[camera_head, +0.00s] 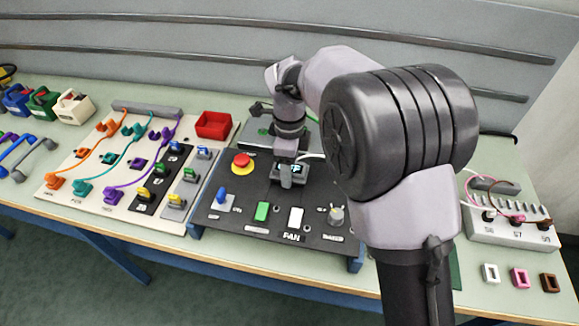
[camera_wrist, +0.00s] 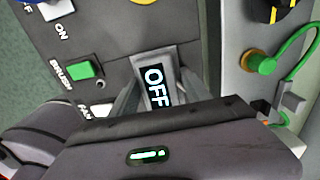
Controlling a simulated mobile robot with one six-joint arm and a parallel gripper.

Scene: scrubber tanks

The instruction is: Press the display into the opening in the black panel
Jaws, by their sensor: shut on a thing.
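The display (camera_head: 293,169) is a small grey block with a dark screen, held over the upper middle of the black panel (camera_head: 248,207). My gripper (camera_head: 287,171) comes down from above and is shut on the display. In the wrist view the display (camera_wrist: 156,84) reads "OFF", with one finger of my gripper (camera_wrist: 158,92) on each side of it. The panel's opening is hidden under the display and gripper. I cannot tell whether the display is above the opening or partly in it.
The panel carries a red emergency button (camera_head: 242,161), a blue toggle (camera_head: 221,196), a green switch (camera_head: 262,211), a white switch (camera_head: 295,217) and a grey knob (camera_head: 336,214). A red bin (camera_head: 213,125) stands behind left. A cable board (camera_head: 98,170) lies left, a grey terminal block (camera_head: 510,229) right.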

